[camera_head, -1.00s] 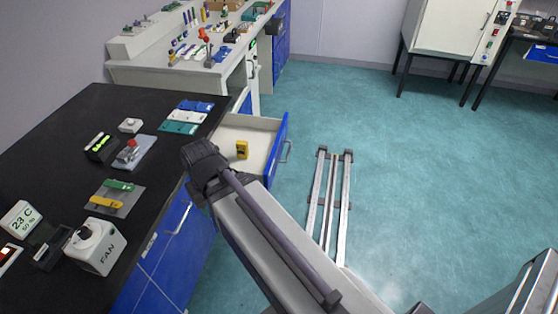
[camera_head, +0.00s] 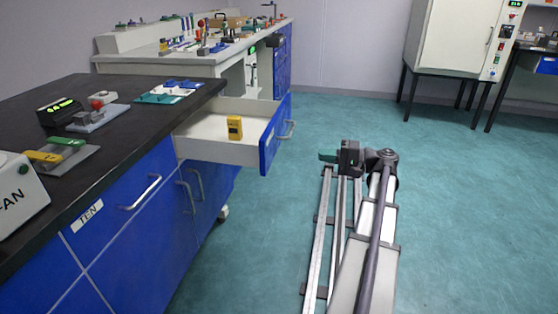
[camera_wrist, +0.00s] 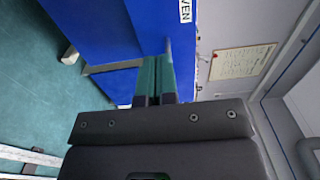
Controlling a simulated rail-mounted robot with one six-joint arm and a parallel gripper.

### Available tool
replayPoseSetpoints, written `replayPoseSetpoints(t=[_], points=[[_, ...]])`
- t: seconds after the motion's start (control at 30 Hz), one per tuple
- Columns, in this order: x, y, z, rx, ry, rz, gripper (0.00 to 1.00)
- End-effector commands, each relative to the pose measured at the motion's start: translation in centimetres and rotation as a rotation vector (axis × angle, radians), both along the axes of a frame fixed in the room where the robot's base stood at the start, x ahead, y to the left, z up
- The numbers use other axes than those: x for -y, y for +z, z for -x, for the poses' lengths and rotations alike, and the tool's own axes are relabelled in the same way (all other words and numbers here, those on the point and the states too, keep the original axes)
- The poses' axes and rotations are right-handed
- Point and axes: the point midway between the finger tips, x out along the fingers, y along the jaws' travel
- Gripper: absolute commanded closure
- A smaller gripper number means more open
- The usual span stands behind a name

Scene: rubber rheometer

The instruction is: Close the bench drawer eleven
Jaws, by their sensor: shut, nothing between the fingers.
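The bench drawer (camera_head: 198,149) is pulled open, with a white inside, a blue front (camera_head: 266,148) and a grey handle (camera_head: 288,131). A yellow device (camera_head: 234,127) stands inside it. My gripper (camera_head: 327,156), with green fingers, is to the right of the drawer front in the head view, visibly apart from it. In the wrist view, my shut, empty fingers (camera_wrist: 153,80) point toward a blue front (camera_wrist: 100,30) whose label (camera_wrist: 186,10) shows "VEN". Whether the fingertips touch it there cannot be told.
A black-topped bench (camera_head: 100,90) with a closed drawer labelled "TEN" (camera_head: 87,216) is at left. The handles of other fronts stick out below the open drawer. The teal floor (camera_head: 440,190) at right is clear.

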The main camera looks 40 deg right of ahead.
Motion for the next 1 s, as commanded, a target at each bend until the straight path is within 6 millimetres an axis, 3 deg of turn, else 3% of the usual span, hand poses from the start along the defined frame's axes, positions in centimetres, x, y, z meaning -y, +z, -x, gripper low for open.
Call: replayPoseSetpoints(t=[0.27, 0.7, 1.0], points=[[-1.3, 0.0, -1.4, -0.002, 0.005, 0.001, 1.00], [-7.1, -0.1, -8.7, -0.003, 0.006, 0.001, 1.00], [-8.9, -0.1, -11.0, -0.004, 0.004, 0.002, 1.00]])
